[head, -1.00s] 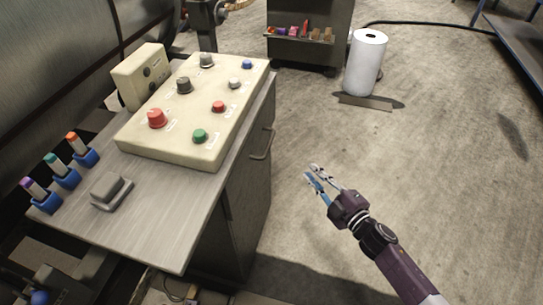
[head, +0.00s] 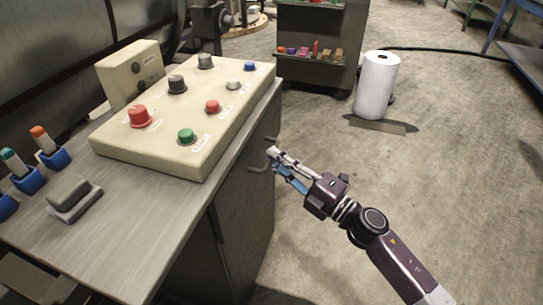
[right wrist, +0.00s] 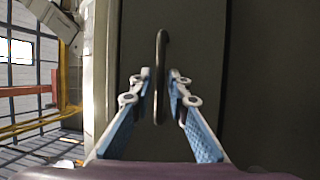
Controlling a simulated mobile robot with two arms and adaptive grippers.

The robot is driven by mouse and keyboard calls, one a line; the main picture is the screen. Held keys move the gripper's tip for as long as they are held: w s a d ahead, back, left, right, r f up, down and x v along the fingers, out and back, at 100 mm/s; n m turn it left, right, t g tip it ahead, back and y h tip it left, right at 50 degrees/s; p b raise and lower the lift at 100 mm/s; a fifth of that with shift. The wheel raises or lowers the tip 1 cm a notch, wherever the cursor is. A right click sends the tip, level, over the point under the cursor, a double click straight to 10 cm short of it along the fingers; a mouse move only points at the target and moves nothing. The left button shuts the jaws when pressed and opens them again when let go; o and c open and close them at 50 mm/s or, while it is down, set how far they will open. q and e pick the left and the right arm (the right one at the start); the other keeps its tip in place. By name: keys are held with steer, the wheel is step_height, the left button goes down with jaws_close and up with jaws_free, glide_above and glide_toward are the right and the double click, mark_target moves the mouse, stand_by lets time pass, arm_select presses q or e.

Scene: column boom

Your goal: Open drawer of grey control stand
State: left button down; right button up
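The grey control stand (head: 238,225) is at the left of the head view, with a cream button panel on top. A bent handle (head: 262,161) is on its right-hand face, which appears closed. In the right wrist view the handle (right wrist: 161,75) stands in line with the gap between my fingers. My right gripper (head: 271,162) is open at the handle, with a finger on either side of it in the right wrist view (right wrist: 160,85). I cannot tell whether the fingers touch the handle. My left gripper is not in view.
A grey button box (head: 74,200) and marker pens in blue holders (head: 52,157) are on the stand top. A dark cabinet with small items (head: 318,75) and a white roll (head: 377,85) stand at the back.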

steer(key=shift+x, duration=0.95)
steer(key=shift+c, duration=0.7)
jaws_close()
